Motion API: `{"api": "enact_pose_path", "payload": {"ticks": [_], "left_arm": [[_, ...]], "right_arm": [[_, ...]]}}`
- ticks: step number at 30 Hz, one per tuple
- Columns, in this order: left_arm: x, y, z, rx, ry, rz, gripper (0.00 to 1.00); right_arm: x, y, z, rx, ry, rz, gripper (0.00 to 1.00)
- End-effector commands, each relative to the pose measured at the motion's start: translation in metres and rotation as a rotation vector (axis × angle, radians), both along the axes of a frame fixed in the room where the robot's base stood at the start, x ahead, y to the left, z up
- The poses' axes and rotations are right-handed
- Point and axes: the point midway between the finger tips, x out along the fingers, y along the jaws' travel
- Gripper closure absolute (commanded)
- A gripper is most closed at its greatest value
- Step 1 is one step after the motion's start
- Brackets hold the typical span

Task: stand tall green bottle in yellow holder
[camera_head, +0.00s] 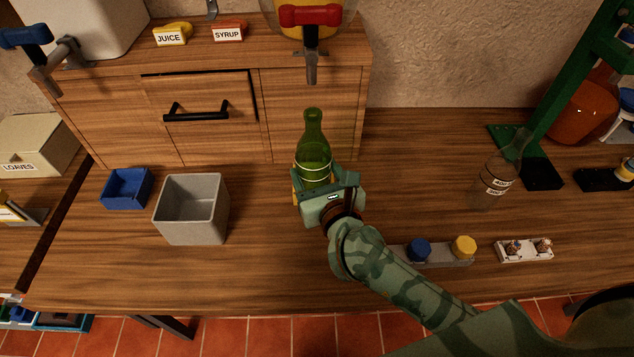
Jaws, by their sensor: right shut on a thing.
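The tall green bottle (313,150) is upright near the middle of the table, in front of the wooden cabinet. My right gripper (325,179) is shut on the lower part of the bottle. A small yellow part (296,187) shows at the left of the bottle's base, beside the gripper. It may be the yellow holder, but the gripper hides most of it. I cannot tell whether the bottle's base is inside it or only above or behind it. My left gripper is not in view.
A grey bin (191,237) and a blue tray (127,189) stand to the left. To the right are a clear labelled bottle (497,182), a grey rack (440,255) with blue and yellow caps, and a white rack (524,251). The wooden cabinet (210,145) stands behind.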

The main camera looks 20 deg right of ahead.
Motion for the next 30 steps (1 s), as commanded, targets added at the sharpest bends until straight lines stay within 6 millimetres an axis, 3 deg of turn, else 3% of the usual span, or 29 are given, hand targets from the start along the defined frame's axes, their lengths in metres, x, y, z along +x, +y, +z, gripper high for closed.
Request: {"api": "enact_pose_path", "payload": {"ticks": [20,30], "left_arm": [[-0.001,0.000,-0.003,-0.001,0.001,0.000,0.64],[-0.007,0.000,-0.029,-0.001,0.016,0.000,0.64]], "right_arm": [[0.061,-0.018,0.002,0.000,-0.004,-0.001,0.77],[0.059,-0.017,-0.034,0.000,-0.002,0.000,0.77]]}}
